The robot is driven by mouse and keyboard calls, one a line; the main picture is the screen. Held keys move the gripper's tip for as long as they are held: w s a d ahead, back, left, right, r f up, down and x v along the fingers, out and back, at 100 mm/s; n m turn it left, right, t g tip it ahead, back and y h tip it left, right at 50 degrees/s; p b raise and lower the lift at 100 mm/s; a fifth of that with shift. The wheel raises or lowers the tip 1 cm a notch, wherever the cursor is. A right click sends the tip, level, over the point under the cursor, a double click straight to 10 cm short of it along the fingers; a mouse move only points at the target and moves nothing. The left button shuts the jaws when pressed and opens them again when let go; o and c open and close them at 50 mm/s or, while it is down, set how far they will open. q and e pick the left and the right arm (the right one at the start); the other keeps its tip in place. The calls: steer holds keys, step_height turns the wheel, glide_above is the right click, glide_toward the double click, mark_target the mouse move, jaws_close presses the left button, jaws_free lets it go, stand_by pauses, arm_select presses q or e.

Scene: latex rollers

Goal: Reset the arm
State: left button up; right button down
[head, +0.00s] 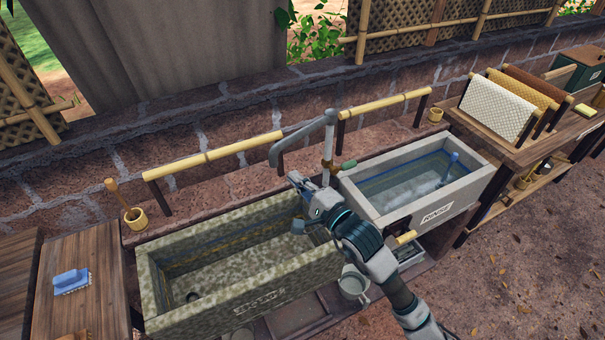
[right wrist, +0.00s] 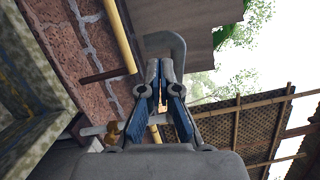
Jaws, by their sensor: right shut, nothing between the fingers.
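My right gripper (head: 296,180) is shut and empty in the head view. It is raised in front of the grey tap (head: 328,150), above the border between the two stone basins. In the right wrist view its two blue-padded fingers (right wrist: 161,68) are close together, with the curved spout (right wrist: 168,44) beyond them. My right arm comes in from the lower right. My left gripper is not in view.
A mossy stone basin (head: 160,300) stands on the left and a grey basin with water (head: 470,185) on the right. A blue brush (head: 71,280) lies on the wooden table at left. Bamboo rails (head: 215,155) run behind. Rollers with patterned covers (head: 497,108) stand at right.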

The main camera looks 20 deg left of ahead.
steer(key=w+d+f+n+t+h+p, duration=0.1)
steer(key=d+f+n+t+h+p, duration=0.35)
steer(key=d+f+n, duration=1.1)
steer(key=w+d+f+n+t+h+b, duration=0.2)
steer(key=d+f+n+h, duration=0.8)
steer(key=f, duration=0.8)
steer(key=s+d+f+m+g+h+p, duration=0.1)
steer(key=s+d+f+m+g, duration=0.3)
steer(key=s+d+f, duration=0.5)
steer(key=s+d+f+m+g+h, duration=0.1)
steer(key=s+d+f+m+g, duration=0.2)
steer(key=s+f, duration=0.7)
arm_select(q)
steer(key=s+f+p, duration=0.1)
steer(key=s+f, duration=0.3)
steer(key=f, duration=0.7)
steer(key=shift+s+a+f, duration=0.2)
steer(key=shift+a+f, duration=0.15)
arm_select(e)
steer(key=s+d+f+m+g, duration=0.1)
steer(key=s+f+m+g, duration=0.2)
steer(key=s+f, duration=0.3)
steer(key=s+d+f+m+g, duration=0.1)
steer(key=s+f+m+g, duration=0.3)
steer(key=s, duration=1)
step_height(320, 180, down, 3)
steer(key=shift+s+f+m+y, duration=0.2)
steer(key=shift+s+m+y, duration=0.15)
steer(key=shift+m, duration=0.1)
